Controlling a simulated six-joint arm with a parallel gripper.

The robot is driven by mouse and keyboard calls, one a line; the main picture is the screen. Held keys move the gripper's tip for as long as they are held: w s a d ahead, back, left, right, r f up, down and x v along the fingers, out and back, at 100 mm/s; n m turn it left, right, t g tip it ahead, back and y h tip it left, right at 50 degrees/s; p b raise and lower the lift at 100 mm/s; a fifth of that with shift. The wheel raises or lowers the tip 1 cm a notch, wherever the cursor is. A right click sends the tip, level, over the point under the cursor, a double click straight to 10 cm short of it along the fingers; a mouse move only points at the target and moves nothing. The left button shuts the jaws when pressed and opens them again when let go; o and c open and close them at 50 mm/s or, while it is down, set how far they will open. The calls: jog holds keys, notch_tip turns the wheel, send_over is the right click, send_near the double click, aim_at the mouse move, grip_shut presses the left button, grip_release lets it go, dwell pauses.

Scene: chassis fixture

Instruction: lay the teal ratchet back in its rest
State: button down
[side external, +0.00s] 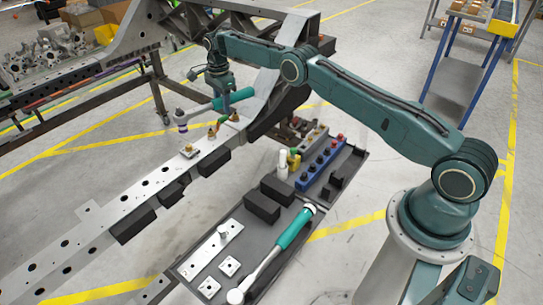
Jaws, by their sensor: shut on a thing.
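The teal ratchet (241,96) has a teal handle and a silver head at its left end. My gripper (221,109) is shut on it and holds it roughly level, near the far part of the grey chassis rail (150,185). The head appears just above the rail; I cannot tell whether it touches a fastener there. Two black blocks (262,207) stand on the dark tray (228,211); I cannot tell whether they are the rest. A longer teal-handled wrench (293,229) lies along the tray's right edge.
Brass fittings (189,151) stand up from the rail. A blue socket holder (319,163) and a white bottle (283,165) are at the tray's far end. Square plates (229,266) lie in its near part. A blue-framed cart (460,75) stands behind.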

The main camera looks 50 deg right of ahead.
jog(key=shift+r, duration=0.45)
